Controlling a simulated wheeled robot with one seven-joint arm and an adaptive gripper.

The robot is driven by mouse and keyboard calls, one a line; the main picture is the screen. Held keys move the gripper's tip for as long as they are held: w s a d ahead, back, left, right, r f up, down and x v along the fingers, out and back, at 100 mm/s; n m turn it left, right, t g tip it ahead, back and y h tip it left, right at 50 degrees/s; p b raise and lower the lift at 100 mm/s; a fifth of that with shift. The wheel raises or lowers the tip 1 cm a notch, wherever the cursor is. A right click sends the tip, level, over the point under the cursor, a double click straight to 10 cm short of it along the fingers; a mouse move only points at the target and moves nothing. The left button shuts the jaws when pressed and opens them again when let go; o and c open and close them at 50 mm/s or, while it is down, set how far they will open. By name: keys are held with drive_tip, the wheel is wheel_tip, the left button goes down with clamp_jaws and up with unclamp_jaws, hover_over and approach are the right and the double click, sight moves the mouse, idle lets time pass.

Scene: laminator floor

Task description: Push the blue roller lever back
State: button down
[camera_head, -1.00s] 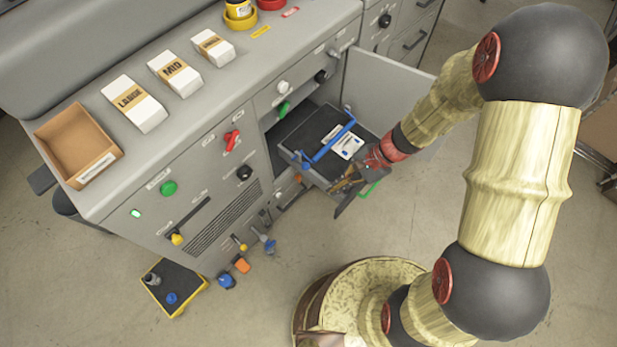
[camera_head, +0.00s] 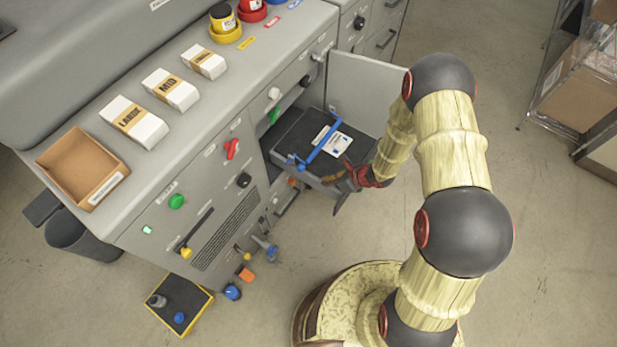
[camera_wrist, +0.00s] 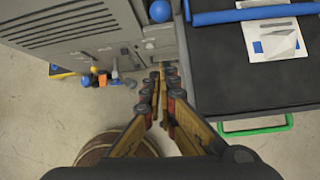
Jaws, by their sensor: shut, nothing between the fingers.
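A blue bar (camera_head: 325,135) lies across the dark tray (camera_head: 285,130) pulled out of the machine; it also shows in the wrist view (camera_wrist: 255,12). A round blue knob (camera_head: 292,160) sits near the bar's lower-left end; a blue ball (camera_wrist: 160,11) shows at the wrist view's top. I cannot tell by label which is the roller lever. My gripper (camera_wrist: 163,72) is shut and empty, beside the tray's front edge, apart from the knob in the wrist view; its tips are small in the head view (camera_head: 330,179).
A white card (camera_head: 337,143) lies on the tray. A green handle (camera_wrist: 252,127) hangs at the tray's front edge. An open door (camera_head: 365,90) stands behind the tray. A yellow-edged platform (camera_head: 180,300) is on the floor at left.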

drive_tip(key=w+a+f+b, duration=0.2)
drive_tip(key=w+a+f, duration=0.2)
drive_tip(key=w+a, duration=0.1)
drive_tip(key=shift+a+f, duration=0.3)
drive_tip(key=shift+a, duration=0.45)
idle(0.3)
drive_tip(key=shift+r, duration=0.15)
drive_tip(key=shift+w+a+r+g+h+p, duration=0.1)
drive_tip(key=shift+r+g+h+p, duration=0.2)
drive_tip(key=shift+p, duration=0.15)
